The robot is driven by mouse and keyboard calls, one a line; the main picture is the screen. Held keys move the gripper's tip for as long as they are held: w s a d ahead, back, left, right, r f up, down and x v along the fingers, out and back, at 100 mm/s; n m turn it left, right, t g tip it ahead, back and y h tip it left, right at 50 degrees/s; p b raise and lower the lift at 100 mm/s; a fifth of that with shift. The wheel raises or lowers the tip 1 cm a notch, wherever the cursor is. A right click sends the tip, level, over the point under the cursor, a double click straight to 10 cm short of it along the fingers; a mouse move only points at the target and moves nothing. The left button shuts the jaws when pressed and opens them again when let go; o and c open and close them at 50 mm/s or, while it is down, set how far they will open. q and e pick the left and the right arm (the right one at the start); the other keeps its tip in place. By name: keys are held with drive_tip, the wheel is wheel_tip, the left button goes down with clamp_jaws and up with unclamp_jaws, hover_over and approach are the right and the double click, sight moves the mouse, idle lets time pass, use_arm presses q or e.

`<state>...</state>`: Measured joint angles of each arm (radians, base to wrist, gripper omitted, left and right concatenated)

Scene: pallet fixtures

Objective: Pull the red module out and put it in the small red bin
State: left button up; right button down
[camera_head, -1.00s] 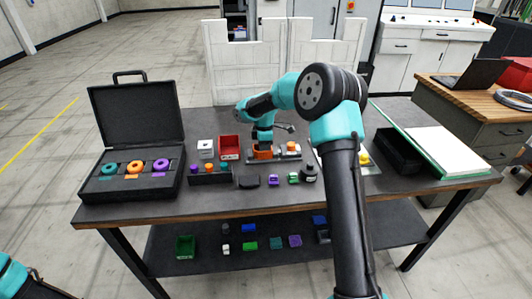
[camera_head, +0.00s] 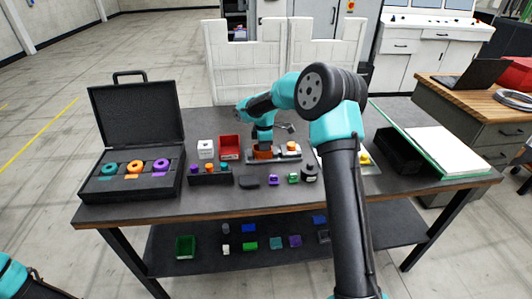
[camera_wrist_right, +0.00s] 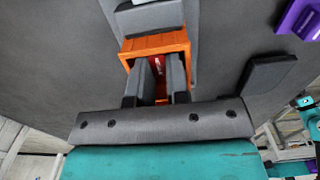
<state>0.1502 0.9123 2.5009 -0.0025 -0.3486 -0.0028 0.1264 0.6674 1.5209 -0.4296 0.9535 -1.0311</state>
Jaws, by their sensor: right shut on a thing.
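The red module (camera_wrist_right: 159,66) shows as a narrow red strip inside an orange square housing (camera_wrist_right: 152,44) in the right wrist view. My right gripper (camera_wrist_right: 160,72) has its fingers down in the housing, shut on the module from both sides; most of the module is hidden. In the head view the orange housing (camera_head: 262,154) sits at the left end of a grey fixture (camera_head: 287,156), under my right gripper (camera_head: 263,147). The small red bin (camera_head: 229,146) stands just left of it and looks empty. My left gripper is out of view; only part of my left arm shows at the lower left.
A white block (camera_head: 205,149) stands left of the bin. A dark tray (camera_head: 211,180) with coloured pegs is in front. An open black case (camera_head: 130,184) with rings is at the left. Small purple (camera_head: 273,180) and green (camera_head: 293,178) parts lie near the front edge.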

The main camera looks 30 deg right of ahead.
drive_tip(key=shift+r, duration=0.4)
drive_tip(key=shift+r, duration=2.85)
drive_tip(key=shift+w, duration=0.1)
